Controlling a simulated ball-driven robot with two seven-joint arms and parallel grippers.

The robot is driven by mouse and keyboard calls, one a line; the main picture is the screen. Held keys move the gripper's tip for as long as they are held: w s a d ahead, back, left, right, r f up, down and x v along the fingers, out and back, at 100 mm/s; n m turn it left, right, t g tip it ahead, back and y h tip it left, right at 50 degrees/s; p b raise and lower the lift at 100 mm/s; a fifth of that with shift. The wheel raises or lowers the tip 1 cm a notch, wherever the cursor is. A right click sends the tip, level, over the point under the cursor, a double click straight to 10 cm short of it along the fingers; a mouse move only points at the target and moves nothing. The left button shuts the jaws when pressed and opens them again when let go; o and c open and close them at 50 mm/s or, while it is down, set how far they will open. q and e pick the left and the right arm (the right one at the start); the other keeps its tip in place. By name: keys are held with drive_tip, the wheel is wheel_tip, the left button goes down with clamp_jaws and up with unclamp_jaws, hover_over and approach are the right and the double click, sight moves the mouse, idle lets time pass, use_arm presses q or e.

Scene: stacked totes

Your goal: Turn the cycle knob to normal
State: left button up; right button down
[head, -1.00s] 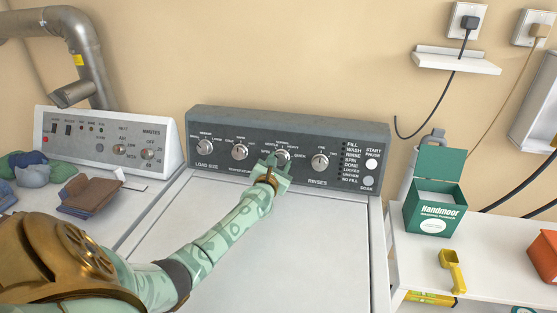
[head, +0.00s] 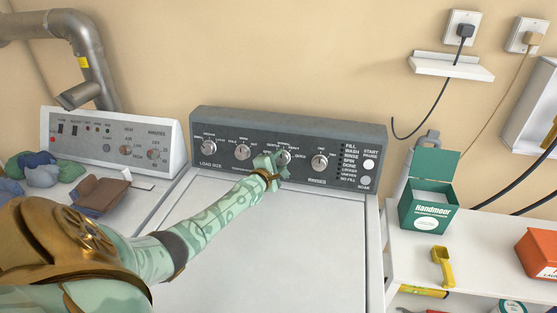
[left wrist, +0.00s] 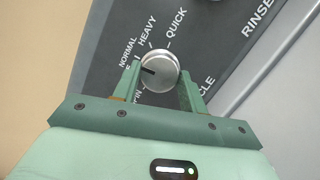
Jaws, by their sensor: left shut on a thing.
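The cycle knob (head: 284,158) is a round silver dial on the washer's dark control panel (head: 225,122). In the left wrist view the knob (left wrist: 160,66) has a dark pointer mark facing left, toward the area between NORMAL and a partly hidden label below it. HEAVY and QUICK are printed further round. My left gripper (head: 274,162) is at the knob, with its green fingers (left wrist: 163,80) on either side of it, shut on it. The left finger covers part of the printing. My right gripper is not in view.
Silver knobs flank the cycle knob: the temperature knob (head: 242,152) on the left and the rinses knob (head: 319,163) on the right. A dryer (head: 165,150) stands at left with folded cloths. A green detergent box (head: 428,210) and yellow scoop (head: 442,265) are on the right shelf.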

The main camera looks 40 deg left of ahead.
use_arm(q)
drive_tip(key=shift+m, duration=0.7)
drive_tip(key=o, duration=1)
drive_tip(key=shift+p, duration=0.3)
drive_tip(key=shift+s+d+r+p, duration=0.1)
drive_tip(key=shift+s+r+p, duration=0.05)
drive_tip(key=shift+s+p, duration=0.2)
drive_tip(key=p+v, duration=0.6)
drive_tip(key=v, duration=0.9)
drive_tip(key=shift+s+r+p, duration=0.1)
drive_tip(key=shift+s+p, duration=0.15)
drive_tip(key=shift+p, duration=0.1)
drive_tip(key=shift+r, duration=0.15)
